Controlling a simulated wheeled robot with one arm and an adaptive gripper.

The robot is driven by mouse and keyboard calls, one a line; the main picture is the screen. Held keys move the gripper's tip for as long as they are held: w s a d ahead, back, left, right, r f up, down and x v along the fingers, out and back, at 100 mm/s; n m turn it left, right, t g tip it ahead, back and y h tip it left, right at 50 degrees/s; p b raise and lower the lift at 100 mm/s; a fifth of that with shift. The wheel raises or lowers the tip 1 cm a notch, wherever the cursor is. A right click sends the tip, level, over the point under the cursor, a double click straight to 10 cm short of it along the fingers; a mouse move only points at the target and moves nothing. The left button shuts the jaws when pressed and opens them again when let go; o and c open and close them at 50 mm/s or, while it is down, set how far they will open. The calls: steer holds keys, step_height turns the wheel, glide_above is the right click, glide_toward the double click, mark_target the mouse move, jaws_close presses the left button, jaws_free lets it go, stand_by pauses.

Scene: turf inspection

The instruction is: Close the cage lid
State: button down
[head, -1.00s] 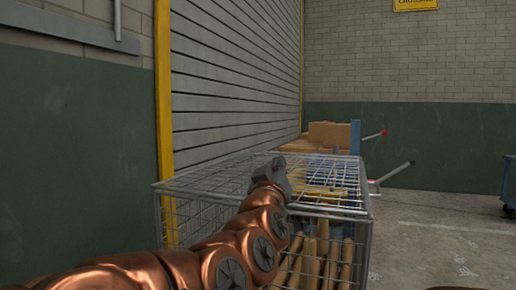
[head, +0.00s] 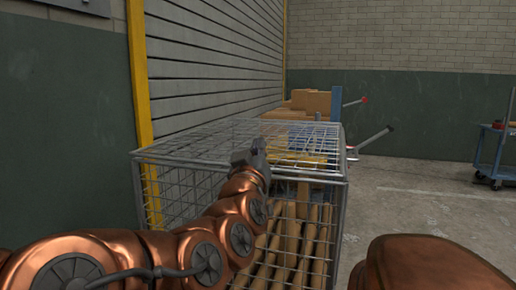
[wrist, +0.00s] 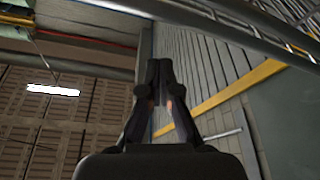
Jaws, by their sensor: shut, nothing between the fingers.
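A wire-mesh cage (head: 342,215) stands in front of me in the head view, with long tan wooden pieces inside. Its mesh lid (head: 210,143) lies about level across the top; I cannot tell whether it sits flush on the rim. My gripper (head: 256,150) is at the top of the cage, near the middle of the lid area, with its fingers together and empty. My copper arm hides part of the front and left mesh. In the wrist view my gripper (wrist: 160,66) is shut, and metal bars and mesh (wrist: 285,28) cross the upper right.
Cardboard boxes (head: 310,101) stand behind the cage, by a blue upright (head: 336,104). A roll-up door (head: 210,70) with a yellow post (head: 139,80) is on the left. A blue cart (head: 490,152) stands at the far right. The floor right of the cage is clear.

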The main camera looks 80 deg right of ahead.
step_height(320, 180, up, 10)
stand_by(0.6)
